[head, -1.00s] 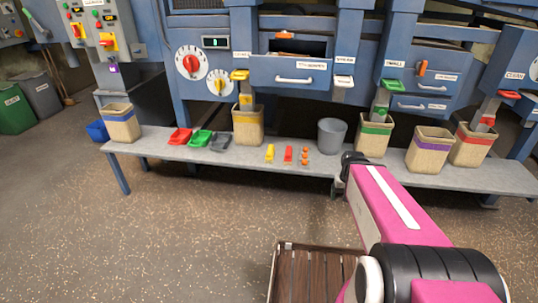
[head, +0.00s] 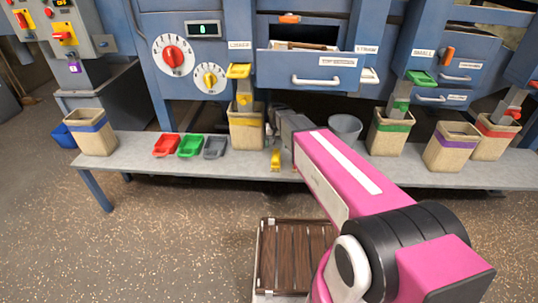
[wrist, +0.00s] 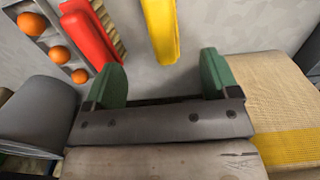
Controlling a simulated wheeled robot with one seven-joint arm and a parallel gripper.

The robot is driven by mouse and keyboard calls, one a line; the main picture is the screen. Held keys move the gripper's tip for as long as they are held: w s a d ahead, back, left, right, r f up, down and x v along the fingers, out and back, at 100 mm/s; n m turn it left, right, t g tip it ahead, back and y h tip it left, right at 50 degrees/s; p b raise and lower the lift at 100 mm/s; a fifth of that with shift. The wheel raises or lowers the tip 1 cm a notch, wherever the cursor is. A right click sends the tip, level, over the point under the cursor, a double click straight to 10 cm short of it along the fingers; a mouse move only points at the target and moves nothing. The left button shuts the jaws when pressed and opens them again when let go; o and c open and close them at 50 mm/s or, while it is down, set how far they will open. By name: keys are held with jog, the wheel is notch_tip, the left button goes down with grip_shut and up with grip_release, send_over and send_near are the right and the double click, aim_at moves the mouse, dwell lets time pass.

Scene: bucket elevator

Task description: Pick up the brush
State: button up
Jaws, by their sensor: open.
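A red piece with a tan bristled edge (wrist: 90,32), which looks like the brush, lies on the grey bench at the upper left of the wrist view. My arm mostly hides it in the head view. A yellow tool (wrist: 159,30) lies beside it and also shows in the head view (head: 275,160). My gripper (wrist: 160,80) is open, its green fingers apart with nothing between them. It is over the bench; the yellow tool lies ahead of the gap and the red piece ahead of the left finger.
A yellow-banded sack (wrist: 285,115) stands close at the right finger. A grey bucket (wrist: 38,110) is at left, near a holder with orange balls (wrist: 60,54). Red, green and grey trays (head: 190,146) lie on the bench (head: 135,150). An open drawer (head: 310,70) hangs above.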

aim_at(276, 160)
jog(key=shift+w+a+f, duration=0.15)
jog(key=shift+a+f, duration=0.05)
jog(key=shift+f, duration=5.2)
jog(key=shift+d, duration=0.1)
jog(key=c, duration=1.1)
